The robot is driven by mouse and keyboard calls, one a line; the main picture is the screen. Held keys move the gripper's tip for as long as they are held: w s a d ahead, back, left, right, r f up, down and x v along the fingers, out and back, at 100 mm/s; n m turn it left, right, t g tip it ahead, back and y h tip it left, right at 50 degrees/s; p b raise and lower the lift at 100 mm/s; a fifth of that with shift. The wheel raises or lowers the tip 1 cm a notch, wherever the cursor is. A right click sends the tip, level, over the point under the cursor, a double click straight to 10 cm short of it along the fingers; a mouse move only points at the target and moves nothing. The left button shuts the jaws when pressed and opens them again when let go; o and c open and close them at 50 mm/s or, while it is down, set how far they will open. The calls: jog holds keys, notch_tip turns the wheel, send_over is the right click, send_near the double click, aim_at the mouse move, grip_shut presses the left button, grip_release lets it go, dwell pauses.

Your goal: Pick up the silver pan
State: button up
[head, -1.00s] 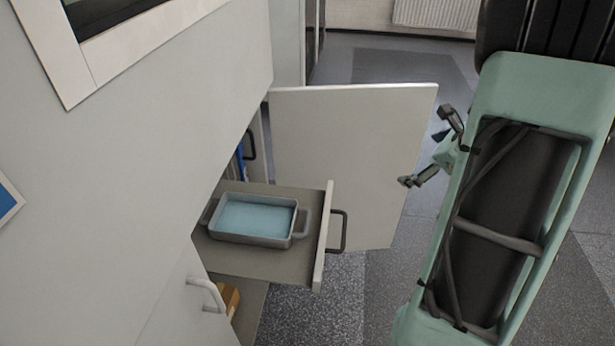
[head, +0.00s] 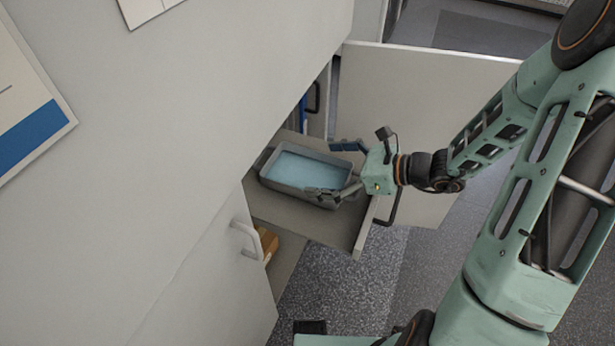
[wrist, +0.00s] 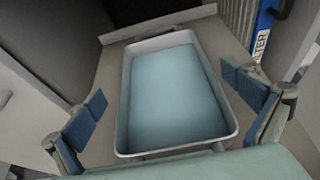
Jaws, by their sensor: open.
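The silver pan (head: 304,172) is a grey rectangular pan with a pale blue inside. It sits on the pulled-out drawer (head: 290,215) in the head view. In the wrist view the pan (wrist: 126,110) fills the middle, with part of a handle showing at its near end. My gripper (head: 335,167) is open at the pan's right end in the head view. In the wrist view its blue-padded fingers (wrist: 170,105) stand apart on either side of the pan, and the pan is not gripped. The pan's right handle is partly hidden by my gripper.
An open cabinet door (head: 430,90) stands behind my arm. The drawer's front panel (head: 366,228) with a dark handle lies below my gripper. A lower door with a pale handle (head: 247,240) and a brown box (head: 267,243) are below. A blue labelled item (wrist: 264,30) stands beyond the drawer.

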aim_at(303, 177)
jog(key=b+x, duration=0.1)
jog(key=x, duration=0.4)
jog(key=shift+w+a+f+b, duration=0.1)
jog(key=shift+w+f+b, duration=0.05)
jog(key=shift+f+b, duration=0.25)
jog(key=c, duration=1.2)
jog(key=shift+o, duration=0.2)
jog(key=shift+r, duration=0.15)
jog(key=shift+r+p, duration=0.75)
jog(key=shift+r, duration=0.65)
jog(key=w+d+r+p, duration=0.4)
jog(key=d+r, duration=0.6)
jog(key=d, duration=0.3)
jog(key=shift+w, duration=0.65)
